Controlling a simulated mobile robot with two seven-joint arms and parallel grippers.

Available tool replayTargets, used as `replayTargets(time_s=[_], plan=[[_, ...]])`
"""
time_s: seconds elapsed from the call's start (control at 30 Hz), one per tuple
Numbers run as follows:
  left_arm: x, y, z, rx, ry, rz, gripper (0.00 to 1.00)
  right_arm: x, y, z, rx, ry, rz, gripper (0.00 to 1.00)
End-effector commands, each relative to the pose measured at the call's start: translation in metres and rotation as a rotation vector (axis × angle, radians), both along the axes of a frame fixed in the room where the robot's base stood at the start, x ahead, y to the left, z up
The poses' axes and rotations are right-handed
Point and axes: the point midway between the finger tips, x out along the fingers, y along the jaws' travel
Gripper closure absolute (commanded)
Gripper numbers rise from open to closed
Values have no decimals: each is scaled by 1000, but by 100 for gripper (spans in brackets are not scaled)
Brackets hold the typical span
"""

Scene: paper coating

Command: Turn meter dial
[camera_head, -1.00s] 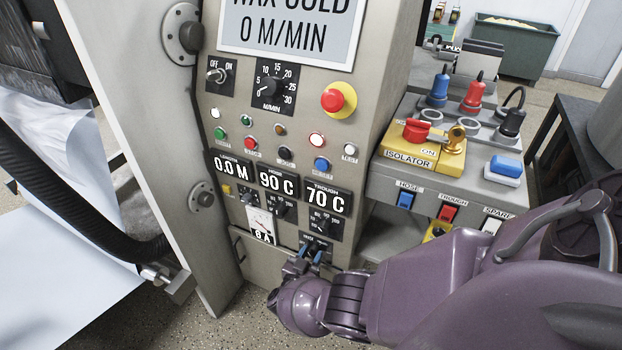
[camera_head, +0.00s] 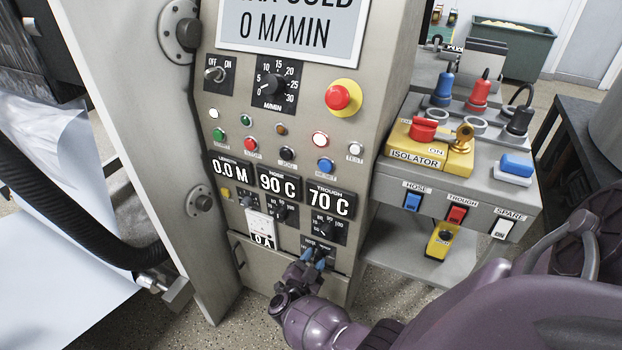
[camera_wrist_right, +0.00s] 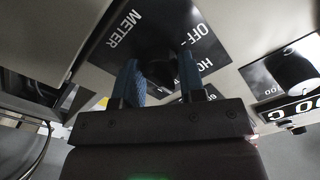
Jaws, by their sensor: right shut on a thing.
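The meter dial is a dark knob (camera_wrist_right: 160,72) on a black plate with white METER, OFF and partly hidden HO lettering in the right wrist view. In the head view its small black plate (camera_head: 318,244) is low on the beige control panel, and the knob is mostly hidden by my fingers. My right gripper (camera_head: 313,259) is shut on the meter dial, reaching it from below. Its two blue fingertips (camera_wrist_right: 160,76) stand on either side of the knob. The knob's exact pointing is hard to tell. My left gripper is out of view.
An isolator box (camera_head: 428,150) with switches stands to the right. A black hose (camera_head: 95,215) and white sheet (camera_head: 60,260) are at left.

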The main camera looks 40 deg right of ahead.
Motion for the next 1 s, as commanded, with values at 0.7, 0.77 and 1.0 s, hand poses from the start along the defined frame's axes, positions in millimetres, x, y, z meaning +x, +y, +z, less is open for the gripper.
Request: replayTargets(time_s=[0.7, 0.77, 1.0], plan=[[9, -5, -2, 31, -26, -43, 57, -1, 1, -2, 167, -397, 0, 87], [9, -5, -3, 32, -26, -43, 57, 0, 1, -1, 171, -407, 0, 87], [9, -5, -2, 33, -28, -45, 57, 0, 1, 0, 176, -421, 1, 87]])
